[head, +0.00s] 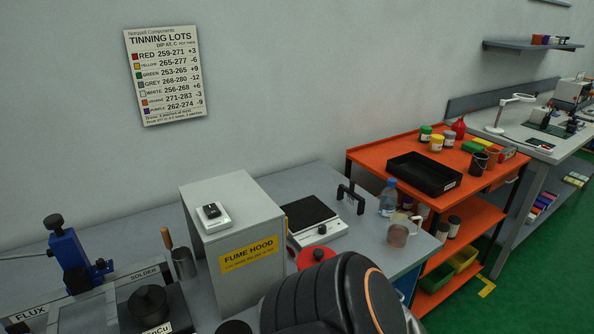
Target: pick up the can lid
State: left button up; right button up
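A dark round lid-like piece with a knob (148,303) sits by the SnCu label at the front left. A flat dark disc (234,327) shows at the bottom edge. I cannot tell for sure which is the can lid. Neither of my grippers shows in this view.
The grey fume hood box (232,279) stands mid-bench with a small scale (212,219) on top. A blue stand (69,259) is at left. An orange shelf cart (478,208) adjoins the bench.

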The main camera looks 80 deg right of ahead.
aim_at(310, 256)
jog(key=z, duration=2.7)
